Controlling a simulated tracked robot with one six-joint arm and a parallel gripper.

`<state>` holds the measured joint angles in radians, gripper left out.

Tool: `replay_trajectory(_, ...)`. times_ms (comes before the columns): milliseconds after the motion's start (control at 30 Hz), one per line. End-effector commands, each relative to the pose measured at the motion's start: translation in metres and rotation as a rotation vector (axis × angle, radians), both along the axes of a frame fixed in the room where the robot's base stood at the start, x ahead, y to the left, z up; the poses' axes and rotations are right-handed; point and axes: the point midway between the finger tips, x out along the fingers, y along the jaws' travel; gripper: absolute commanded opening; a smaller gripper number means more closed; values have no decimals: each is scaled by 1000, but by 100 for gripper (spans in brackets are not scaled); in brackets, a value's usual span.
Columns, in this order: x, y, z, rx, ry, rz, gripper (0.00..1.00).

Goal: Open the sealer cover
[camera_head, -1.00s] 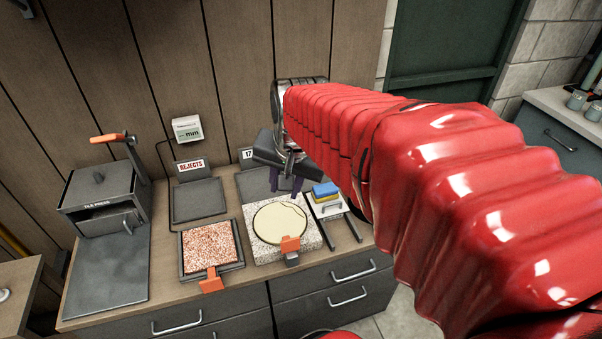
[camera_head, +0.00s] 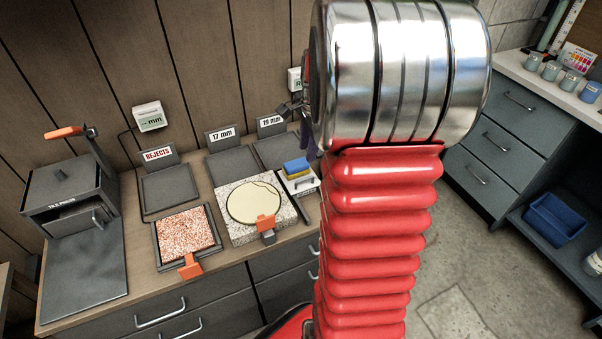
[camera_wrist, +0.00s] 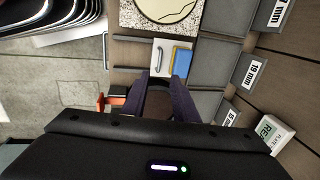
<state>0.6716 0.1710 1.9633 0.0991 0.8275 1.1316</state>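No part is clearly marked as the sealer cover. In the wrist view, an orange handle (camera_wrist: 109,101) projects from a dark fitting at the bench front, left of my gripper (camera_wrist: 168,86). A brown surface (camera_wrist: 166,106) lies between the fingers; I cannot tell if it is a cover. My two purple fingers stand apart with nothing seen gripped. Ahead of them lies a white panel with a handle (camera_wrist: 159,58), beside a blue and yellow sponge (camera_wrist: 181,62). In the head view, my silver and red arm hides most of the gripper and the bench there.
A speckled slab (camera_head: 284,212) with a cream disc, a reddish tile (camera_head: 185,235) in a tray and a tile press (camera_head: 72,195) stand to the left. Marked trays (camera_head: 228,168) line the wall. Open floor (camera_head: 480,270) lies right, before a drawer counter (camera_head: 497,140).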

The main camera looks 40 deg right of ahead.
Motion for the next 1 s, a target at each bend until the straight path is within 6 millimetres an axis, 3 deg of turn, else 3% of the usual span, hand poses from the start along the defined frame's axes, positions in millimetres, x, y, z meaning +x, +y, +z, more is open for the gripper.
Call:
replay_trajectory(367, 2, 0, -9, 1, 1, 3, 26)
replay_trajectory(1000, 18, -5, -97, 1, 3, 3, 26)
